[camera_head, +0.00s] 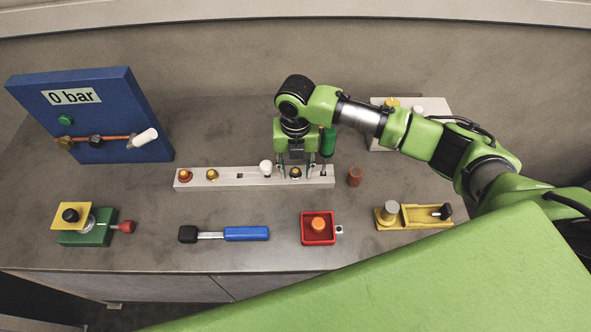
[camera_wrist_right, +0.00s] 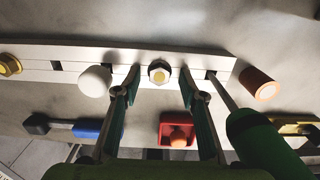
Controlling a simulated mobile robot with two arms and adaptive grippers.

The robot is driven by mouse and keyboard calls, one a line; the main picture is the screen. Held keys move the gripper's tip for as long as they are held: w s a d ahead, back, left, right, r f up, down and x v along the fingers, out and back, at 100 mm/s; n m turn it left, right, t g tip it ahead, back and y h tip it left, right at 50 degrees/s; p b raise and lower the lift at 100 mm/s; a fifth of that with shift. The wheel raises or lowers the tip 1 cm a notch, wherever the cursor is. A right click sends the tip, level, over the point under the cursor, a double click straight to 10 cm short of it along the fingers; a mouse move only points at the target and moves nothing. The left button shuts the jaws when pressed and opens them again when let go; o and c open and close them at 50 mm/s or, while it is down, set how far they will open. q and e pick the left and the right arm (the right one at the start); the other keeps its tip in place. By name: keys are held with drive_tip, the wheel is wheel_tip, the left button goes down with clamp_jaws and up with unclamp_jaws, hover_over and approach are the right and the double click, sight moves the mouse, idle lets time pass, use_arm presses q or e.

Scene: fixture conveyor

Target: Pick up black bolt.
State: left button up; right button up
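The black bolt (camera_head: 295,174) stands in the white rail (camera_head: 222,181) toward its right end. In the right wrist view the bolt (camera_wrist_right: 159,72) shows a dark hex rim and a pale yellowish centre. My right gripper (camera_head: 295,166) points down over it. Its two fingers, also in the right wrist view (camera_wrist_right: 161,80), are apart, one on each side of the bolt. Gaps show between the bolt and both fingertips, so it is not gripped. My left gripper is not in view.
Close to the fingers stand a white knob (camera_head: 265,167) on the left and a green-handled screwdriver (camera_head: 328,140) on the right, its shaft at the rail. A brown cylinder (camera_head: 355,176) stands beyond the rail. A red tray (camera_head: 318,241) and blue-handled tool (camera_head: 246,233) lie in front.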

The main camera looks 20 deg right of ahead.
drive_tip(key=shift+c, duration=0.7)
clamp_jaws()
drive_tip(key=shift+r+b, duration=0.45)
drive_tip(key=shift+r, duration=0.1)
drive_tip(key=s+a+r+b, duration=0.4)
drive_tip(key=s+a+r, duration=0.4)
drive_tip(key=s+r, duration=0.3)
drive_tip(key=shift+a+r, duration=0.3)
drive_tip(key=shift+r, duration=0.2)
